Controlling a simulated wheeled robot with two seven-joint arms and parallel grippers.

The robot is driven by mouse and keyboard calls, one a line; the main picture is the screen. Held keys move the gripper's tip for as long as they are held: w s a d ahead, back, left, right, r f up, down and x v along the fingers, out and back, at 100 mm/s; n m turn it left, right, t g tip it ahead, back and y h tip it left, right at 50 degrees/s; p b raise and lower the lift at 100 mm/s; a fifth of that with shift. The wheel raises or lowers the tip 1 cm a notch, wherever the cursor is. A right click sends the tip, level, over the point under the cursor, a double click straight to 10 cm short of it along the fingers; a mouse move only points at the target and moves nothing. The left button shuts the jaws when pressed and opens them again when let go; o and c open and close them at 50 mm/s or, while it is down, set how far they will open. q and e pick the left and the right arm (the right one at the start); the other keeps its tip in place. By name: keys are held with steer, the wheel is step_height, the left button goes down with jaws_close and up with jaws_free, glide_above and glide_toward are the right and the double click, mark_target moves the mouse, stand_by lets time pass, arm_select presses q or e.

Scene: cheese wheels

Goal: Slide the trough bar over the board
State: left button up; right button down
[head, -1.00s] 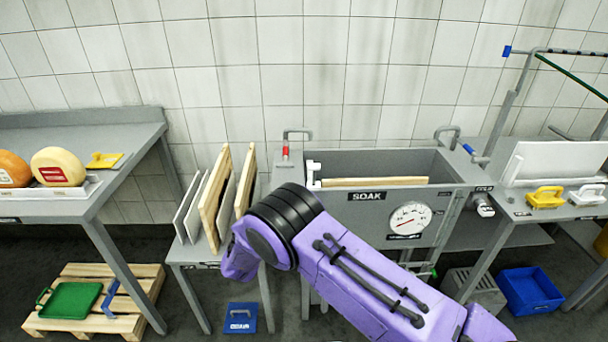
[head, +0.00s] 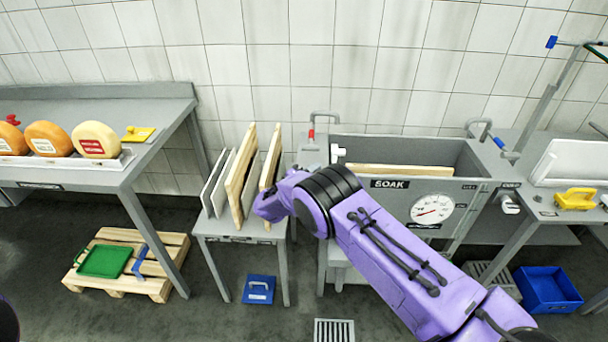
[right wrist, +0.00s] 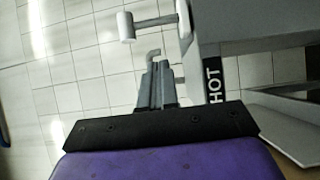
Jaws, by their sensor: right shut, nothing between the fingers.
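The grey trough labelled SOAK (head: 389,184) stands at centre right. A pale wooden board (head: 398,169) lies along its opening, near the front wall. A white fitting (head: 338,152) sits at the trough's left end; I cannot tell if it is the trough bar. My right arm crosses in front of the trough. Its gripper is hidden in the head view behind my purple arm link. In the right wrist view the right gripper (right wrist: 155,77) is shut and empty, beside a grey surface labelled HOT (right wrist: 215,82). My left gripper is not in view.
A side table (head: 240,229) holds several upright boards left of the trough. Cheese wheels (head: 95,140) sit on the far-left table. A yellow-handled tool (head: 575,199) lies on the right table. A pallet (head: 155,285), a blue bin (head: 550,288) and a floor drain are below.

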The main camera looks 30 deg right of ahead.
arm_select(q)
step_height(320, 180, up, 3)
steer(key=p, duration=0.2)
steer(key=shift+p, duration=0.3)
arm_select(e)
steer(key=d, duration=0.5)
steer(key=shift+s, duration=0.4)
